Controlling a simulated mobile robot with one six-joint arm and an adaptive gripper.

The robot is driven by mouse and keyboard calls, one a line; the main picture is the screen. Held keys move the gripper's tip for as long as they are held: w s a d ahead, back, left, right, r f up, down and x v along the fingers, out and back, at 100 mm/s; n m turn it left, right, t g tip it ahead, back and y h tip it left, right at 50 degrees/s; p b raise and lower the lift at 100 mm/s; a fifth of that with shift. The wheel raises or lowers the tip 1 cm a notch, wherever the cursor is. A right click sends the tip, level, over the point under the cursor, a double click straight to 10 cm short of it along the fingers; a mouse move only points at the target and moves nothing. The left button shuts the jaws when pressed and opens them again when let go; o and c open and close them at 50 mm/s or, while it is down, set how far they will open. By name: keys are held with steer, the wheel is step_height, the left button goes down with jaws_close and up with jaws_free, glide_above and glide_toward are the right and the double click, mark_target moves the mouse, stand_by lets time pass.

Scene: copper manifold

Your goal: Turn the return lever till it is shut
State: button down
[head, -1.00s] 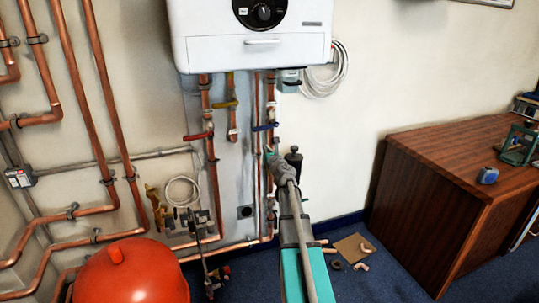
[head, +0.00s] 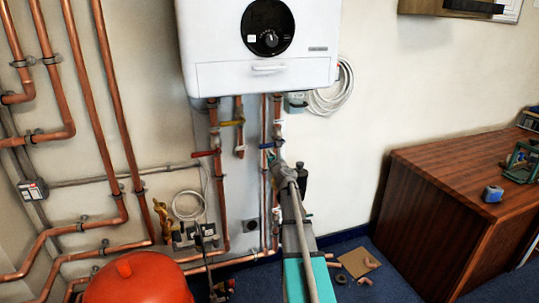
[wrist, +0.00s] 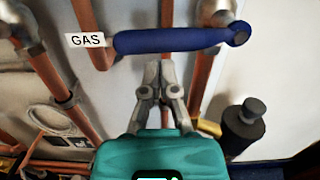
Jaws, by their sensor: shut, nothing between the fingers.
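A blue lever (head: 270,145) lies across a copper pipe under the boiler. It shows close in the wrist view (wrist: 170,40), level, with its pivot at its right end. A white tag reading GAS (wrist: 84,40) shows at its left end. No label reading return is legible. A red lever (head: 206,154) and a yellow lever (head: 232,122) sit on pipes to the left, both roughly level. My gripper (wrist: 156,68) is shut and empty, its tips just below the blue lever in the picture. I cannot tell whether they touch it. It also shows in the head view (head: 276,162).
The white boiler (head: 260,75) hangs above. A dark cylinder (wrist: 243,122) stands close to the right of my gripper. Copper pipes run on the left, above a red vessel (head: 138,280). A wooden desk (head: 440,200) is at the right. Loose fittings and cardboard lie on the floor.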

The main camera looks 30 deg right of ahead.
steer(key=shift+r, duration=0.1)
steer(key=shift+w+r+p, duration=0.2)
steer(key=shift+r+p, duration=0.35)
steer(key=shift+p, duration=0.2)
steer(key=shift+w, duration=0.1)
steer(key=shift+f, duration=0.2)
steer(key=s+a+f+b, duration=0.1)
steer(key=s+f+b, duration=0.1)
steer(key=s, duration=0.3)
steer(key=s+a+f+b, duration=0.1)
steer(key=s+f+b, duration=0.1)
steer(key=s, duration=0.3)
steer(key=shift+s+a+f+b, duration=0.3)
steer(key=shift+s+a+b, duration=0.1)
steer(key=shift+b, duration=0.2)
stand_by(0.4)
